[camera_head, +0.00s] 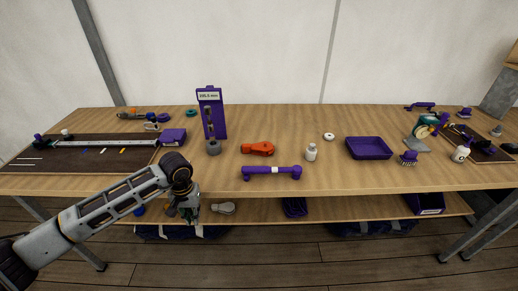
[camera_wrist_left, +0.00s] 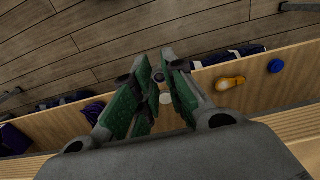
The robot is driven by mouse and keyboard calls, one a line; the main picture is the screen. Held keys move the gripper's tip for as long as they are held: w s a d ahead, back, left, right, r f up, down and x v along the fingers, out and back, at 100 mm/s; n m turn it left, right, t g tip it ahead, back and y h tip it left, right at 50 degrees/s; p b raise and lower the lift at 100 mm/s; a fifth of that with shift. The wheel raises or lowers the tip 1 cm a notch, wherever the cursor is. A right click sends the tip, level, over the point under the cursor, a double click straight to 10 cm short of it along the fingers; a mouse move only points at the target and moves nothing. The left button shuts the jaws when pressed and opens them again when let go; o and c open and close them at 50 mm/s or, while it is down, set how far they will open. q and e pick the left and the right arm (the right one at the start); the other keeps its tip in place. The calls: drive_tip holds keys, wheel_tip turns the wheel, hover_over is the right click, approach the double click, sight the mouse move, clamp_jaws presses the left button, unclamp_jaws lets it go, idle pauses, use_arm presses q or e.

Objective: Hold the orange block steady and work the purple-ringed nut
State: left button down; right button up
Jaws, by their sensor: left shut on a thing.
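An orange block (camera_head: 258,149) lies flat on the wooden table, left of the middle. I cannot make out a purple-ringed nut for certain; a dark grey round piece (camera_head: 213,147) stands at the foot of a purple stand. My left gripper (camera_head: 187,211) hangs below the table's front edge, in front of the lower shelf and well away from the orange block. In the left wrist view its green-padded fingers (camera_wrist_left: 164,80) are close together on something small. A pale disc (camera_wrist_left: 166,98) shows between them, but what they hold is unclear. My right gripper is not in view.
The purple stand (camera_head: 210,97) with a label rises at the back. A purple bar (camera_head: 271,173), a white bottle (camera_head: 311,152) and a purple tray (camera_head: 369,148) are on the table. A bulb-shaped thing (camera_head: 223,208) lies on the shelf. The table's front middle is fairly clear.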

use_arm(q)
drive_tip(key=w+r+p, duration=0.4)
drive_tip(key=r+p, duration=0.5)
drive_tip(key=r, duration=0.6)
drive_tip(key=shift+w, duration=0.2)
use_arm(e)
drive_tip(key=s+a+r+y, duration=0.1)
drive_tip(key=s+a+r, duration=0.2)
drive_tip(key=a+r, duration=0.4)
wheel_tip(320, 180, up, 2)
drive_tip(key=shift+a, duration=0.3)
